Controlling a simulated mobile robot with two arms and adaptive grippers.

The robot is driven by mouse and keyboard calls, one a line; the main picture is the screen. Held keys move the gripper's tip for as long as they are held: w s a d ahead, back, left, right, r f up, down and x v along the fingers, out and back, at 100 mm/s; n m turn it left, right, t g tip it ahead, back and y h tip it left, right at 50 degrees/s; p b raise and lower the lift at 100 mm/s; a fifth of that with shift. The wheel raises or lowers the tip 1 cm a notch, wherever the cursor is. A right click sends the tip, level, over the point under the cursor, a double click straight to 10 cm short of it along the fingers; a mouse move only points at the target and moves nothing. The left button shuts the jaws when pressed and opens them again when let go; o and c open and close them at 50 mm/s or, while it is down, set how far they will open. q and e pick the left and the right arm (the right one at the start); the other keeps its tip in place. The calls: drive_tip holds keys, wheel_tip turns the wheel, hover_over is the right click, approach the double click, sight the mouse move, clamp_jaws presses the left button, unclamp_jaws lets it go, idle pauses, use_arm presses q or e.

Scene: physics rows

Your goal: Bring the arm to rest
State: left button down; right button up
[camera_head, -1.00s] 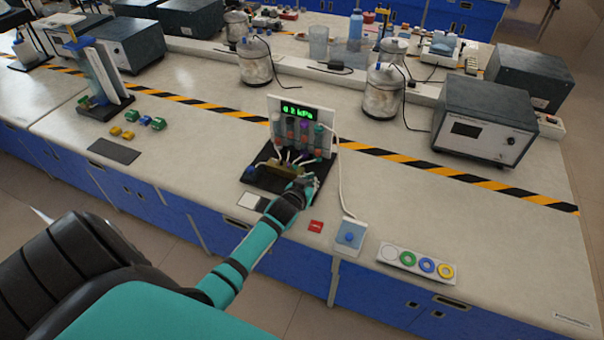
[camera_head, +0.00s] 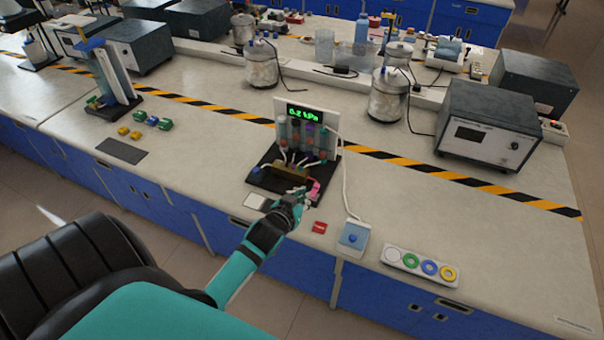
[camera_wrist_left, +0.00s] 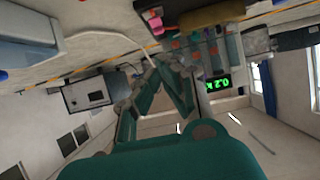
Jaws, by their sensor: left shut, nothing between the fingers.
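My left arm (camera_head: 240,268) is teal and black and reaches from the lower left over the front of the bench. Its gripper (camera_head: 304,195) is shut and empty, just in front of the black-based apparatus (camera_head: 258,182) with tubes and a green "0.2 kPa" display (camera_head: 305,115). A pink piece (camera_head: 315,188) shows right beside the fingertips; I cannot tell if they touch. In the left wrist view the shut fingers (camera_wrist_left: 165,72) are near the middle, with the green display (camera_wrist_left: 217,84) to their right. My right gripper is not in view.
A red tag (camera_head: 319,228), a box with a blue button (camera_head: 352,236) and a tray of coloured rings (camera_head: 420,264) lie right of the gripper. A white pad (camera_head: 256,201) lies left of it. A grey instrument (camera_head: 487,125) stands behind at right.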

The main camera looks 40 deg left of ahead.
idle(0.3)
use_arm(q)
drive_tip(key=s+d+m+g+h, duration=0.1)
drive_tip(key=s+d+m+g, duration=0.15)
drive_tip(key=s+d, duration=0.4)
drive_tip(key=s+d+r+m+g+h, duration=0.1)
drive_tip(key=s+d+g, duration=0.25)
drive_tip(key=s, duration=0.55)
drive_tip(key=s+d+m+g+h, duration=0.1)
drive_tip(key=s+d+g, duration=0.25)
drive_tip(key=s, duration=0.45)
wheel_tip(320, 180, down, 31)
drive_tip(key=s+g+b, duration=0.1)
drive_tip(key=s+b, duration=0.2)
drive_tip(key=s+a+f+g+b, duration=0.1)
drive_tip(key=s+a+f, duration=0.1)
drive_tip(key=s+f, duration=1.3)
drive_tip(key=shift+s+f, duration=0.25)
drive_tip(key=shift+f, duration=0.1)
